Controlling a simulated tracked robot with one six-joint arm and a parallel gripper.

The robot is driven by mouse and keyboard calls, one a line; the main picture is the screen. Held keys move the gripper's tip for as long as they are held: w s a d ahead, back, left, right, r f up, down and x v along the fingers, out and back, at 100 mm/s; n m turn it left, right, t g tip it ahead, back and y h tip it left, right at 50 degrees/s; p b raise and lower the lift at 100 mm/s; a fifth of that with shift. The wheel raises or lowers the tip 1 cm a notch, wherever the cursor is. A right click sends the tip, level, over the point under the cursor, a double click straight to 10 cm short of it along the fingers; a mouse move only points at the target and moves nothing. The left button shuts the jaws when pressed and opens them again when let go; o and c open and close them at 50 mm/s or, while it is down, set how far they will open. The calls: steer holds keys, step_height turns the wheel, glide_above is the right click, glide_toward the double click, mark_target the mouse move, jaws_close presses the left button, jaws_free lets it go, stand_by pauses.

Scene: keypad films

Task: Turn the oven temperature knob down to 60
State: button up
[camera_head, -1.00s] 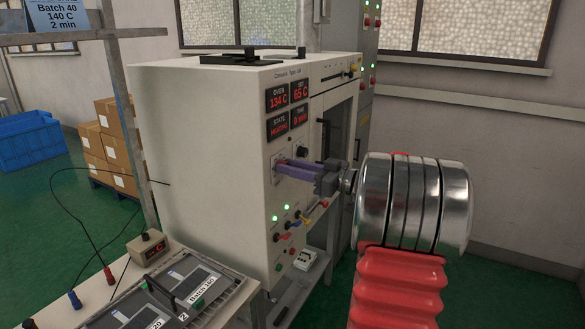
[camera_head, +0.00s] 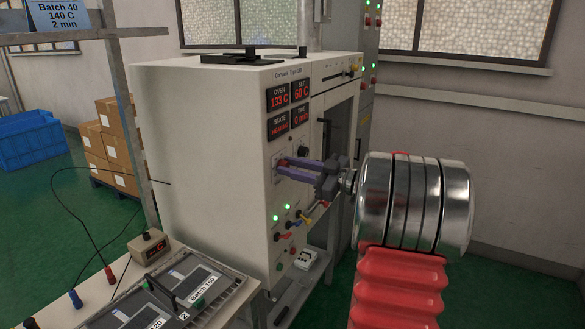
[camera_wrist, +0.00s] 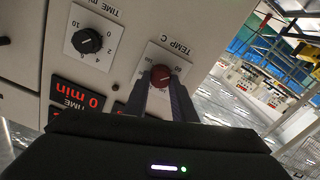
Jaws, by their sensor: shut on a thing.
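The oven temperature knob (camera_wrist: 160,76) is dark red and sits on a white plate marked TEMP C, seen in the wrist view. My gripper (camera_wrist: 162,84) is shut on it, with one finger at each side. The SET display (camera_head: 301,91) reads 60 C. The OVEN display (camera_head: 278,96) reads 133 C. The STATE display (camera_head: 278,126) is lit red, its word blurred but seemingly HEATING.
The black time knob (camera_wrist: 87,41) is beside the temperature knob. Coloured plugs (camera_head: 290,235) and green lamps sit below my gripper on the oven (camera_head: 200,150). A bench with a tray (camera_head: 185,290) stands at the front left. Cardboard boxes (camera_head: 110,145) are at the back left.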

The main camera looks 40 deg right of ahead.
steer(key=o, duration=0.7)
steer(key=shift+f, duration=0.3)
steer(key=o, duration=0.4)
steer(key=shift+r, duration=0.2)
steer(key=shift+c, duration=0.2)
steer(key=v, duration=1.3)
steer(key=shift+s, duration=0.4)
